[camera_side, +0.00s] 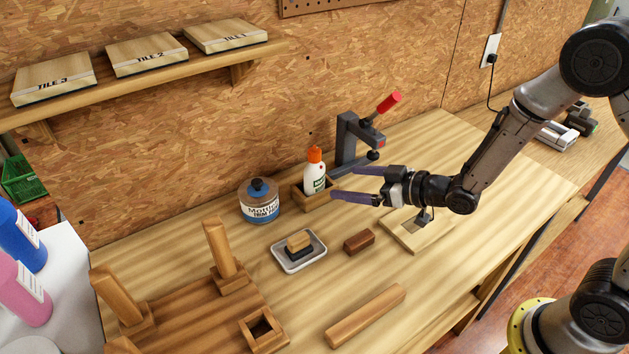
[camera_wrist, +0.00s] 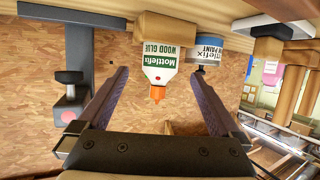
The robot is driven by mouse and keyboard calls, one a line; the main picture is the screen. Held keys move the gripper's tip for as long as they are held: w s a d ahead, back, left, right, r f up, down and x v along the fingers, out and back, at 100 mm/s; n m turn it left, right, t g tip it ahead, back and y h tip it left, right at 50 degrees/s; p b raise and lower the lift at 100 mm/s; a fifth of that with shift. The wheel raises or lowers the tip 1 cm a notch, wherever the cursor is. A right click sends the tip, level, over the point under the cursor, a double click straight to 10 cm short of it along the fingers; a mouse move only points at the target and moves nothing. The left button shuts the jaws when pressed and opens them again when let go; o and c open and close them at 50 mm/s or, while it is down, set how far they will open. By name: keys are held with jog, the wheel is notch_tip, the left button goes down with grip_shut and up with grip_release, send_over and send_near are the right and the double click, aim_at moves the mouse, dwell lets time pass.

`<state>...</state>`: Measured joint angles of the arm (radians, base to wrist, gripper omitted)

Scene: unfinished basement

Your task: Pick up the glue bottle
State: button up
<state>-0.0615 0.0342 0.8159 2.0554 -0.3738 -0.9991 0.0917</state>
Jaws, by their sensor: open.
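The glue bottle (camera_side: 314,176) is white with an orange cap and a green label. It stands upright in a small wooden box (camera_side: 317,200) on the workbench. In the wrist view the bottle (camera_wrist: 160,62) appears upside down, between and beyond the two fingers. My gripper (camera_side: 343,184) is open and empty, level with the bottle and to its right in the side view. The fingers point toward the bottle; I cannot tell whether the tips touch anything. The box hides the bottle's lower part.

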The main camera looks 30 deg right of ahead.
aim_at(323, 178)
jog(key=x, duration=1)
jog(key=shift+w+a, duration=0.15)
jog(key=shift+c, duration=0.3)
jog(key=shift+r, duration=0.1)
jog(key=c, duration=1.1)
jog(key=shift+c, duration=0.2)
notch_tip(323, 178, up, 24)
jog(key=shift+r, duration=0.1)
jog(key=shift+c, duration=0.7)
